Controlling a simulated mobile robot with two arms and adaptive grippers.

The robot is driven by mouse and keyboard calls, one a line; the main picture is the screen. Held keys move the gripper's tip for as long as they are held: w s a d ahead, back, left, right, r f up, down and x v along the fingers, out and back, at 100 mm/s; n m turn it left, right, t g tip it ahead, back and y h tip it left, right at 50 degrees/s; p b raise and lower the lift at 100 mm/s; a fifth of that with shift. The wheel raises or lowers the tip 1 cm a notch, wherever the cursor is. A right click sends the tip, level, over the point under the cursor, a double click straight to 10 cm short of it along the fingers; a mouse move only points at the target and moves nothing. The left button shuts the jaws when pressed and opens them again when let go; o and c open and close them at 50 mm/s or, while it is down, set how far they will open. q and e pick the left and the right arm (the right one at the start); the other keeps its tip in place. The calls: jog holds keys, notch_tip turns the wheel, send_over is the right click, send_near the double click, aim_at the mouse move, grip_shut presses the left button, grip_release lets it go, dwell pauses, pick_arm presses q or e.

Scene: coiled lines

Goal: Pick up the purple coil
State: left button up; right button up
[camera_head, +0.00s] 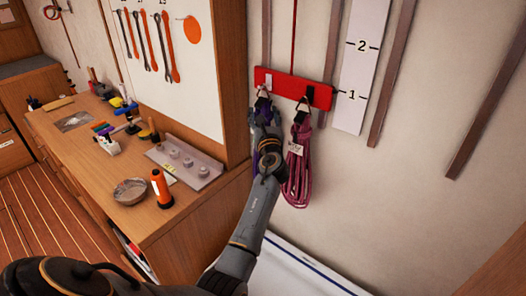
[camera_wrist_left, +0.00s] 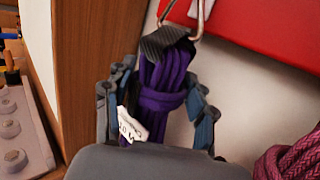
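The purple coil (camera_wrist_left: 162,92) hangs by a metal hook from the red rack (camera_head: 293,88) on the wall. In the head view it is mostly hidden behind my left gripper (camera_head: 265,125). In the left wrist view the coil stands upright between the two fingers of my left gripper (camera_wrist_left: 160,78), one on each side, close to its strands. I cannot tell whether they press on it. A white tag (camera_wrist_left: 130,126) hangs at the coil's lower left. My right gripper is not in view.
A pink-red coil (camera_head: 299,165) hangs close on the right on the same rack. To the left are a wooden cabinet side (camera_head: 229,70) and a workbench with a bowl (camera_head: 130,191), an orange bottle (camera_head: 161,189) and several tools. The wall farther right has upright strips.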

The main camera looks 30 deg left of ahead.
pick_arm(q)
grip_shut()
jog(key=shift+r, duration=0.1)
jog(key=shift+r, duration=0.15)
